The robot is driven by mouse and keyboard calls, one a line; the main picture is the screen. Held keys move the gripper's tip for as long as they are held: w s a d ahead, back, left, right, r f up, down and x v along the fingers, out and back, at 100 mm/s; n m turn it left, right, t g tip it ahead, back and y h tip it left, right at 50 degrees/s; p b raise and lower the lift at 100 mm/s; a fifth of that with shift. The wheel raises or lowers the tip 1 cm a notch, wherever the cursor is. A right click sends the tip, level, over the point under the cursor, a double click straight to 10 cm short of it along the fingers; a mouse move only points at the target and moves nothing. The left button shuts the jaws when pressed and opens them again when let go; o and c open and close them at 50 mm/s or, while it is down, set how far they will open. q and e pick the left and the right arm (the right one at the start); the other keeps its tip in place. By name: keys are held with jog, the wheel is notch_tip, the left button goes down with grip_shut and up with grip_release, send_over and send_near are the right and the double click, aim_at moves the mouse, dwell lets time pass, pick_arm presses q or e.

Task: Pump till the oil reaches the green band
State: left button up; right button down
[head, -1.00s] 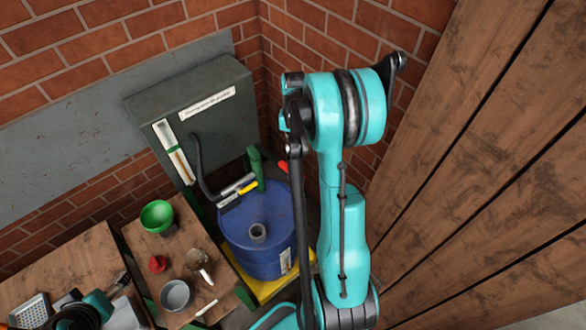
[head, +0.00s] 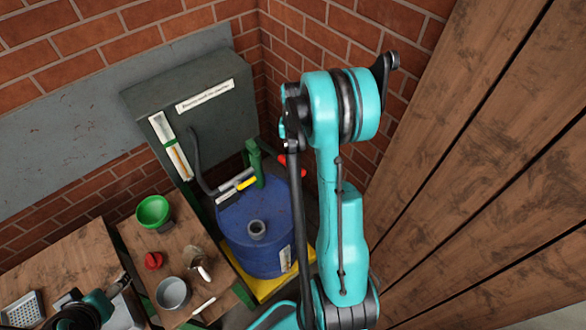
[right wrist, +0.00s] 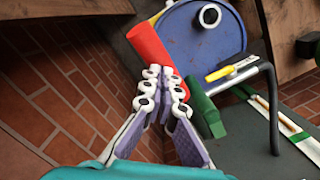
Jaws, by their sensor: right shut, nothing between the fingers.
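The blue oil drum (head: 262,245) stands in the corner with the green pump (head: 254,160) on top. The pump's red handle (head: 284,160) shows partly beside my right arm. In the right wrist view, my right gripper (right wrist: 163,88) is shut and empty, its fingertips just by the lower end of the red handle (right wrist: 150,50) and left of the green pump body (right wrist: 206,110). Whether they touch the handle cannot be told. The white gauge (head: 171,147) on the grey tank has a green band and a brownish column; the exact level is too small to read. My left gripper is not in view.
The grey tank (head: 215,110) stands against the brick wall, with a dark hose (head: 194,160) towards the drum. A wooden bench holds a green funnel (head: 154,212), a red cap (head: 153,261) and a grey cup (head: 173,293). A plank wall (head: 480,170) closes the right side.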

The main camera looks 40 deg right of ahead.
aim_at(293, 165)
jog(key=shift+f, duration=0.25)
notch_tip(293, 165, down, 5)
jog(key=b, duration=0.4)
jog(key=shift+r, duration=0.35)
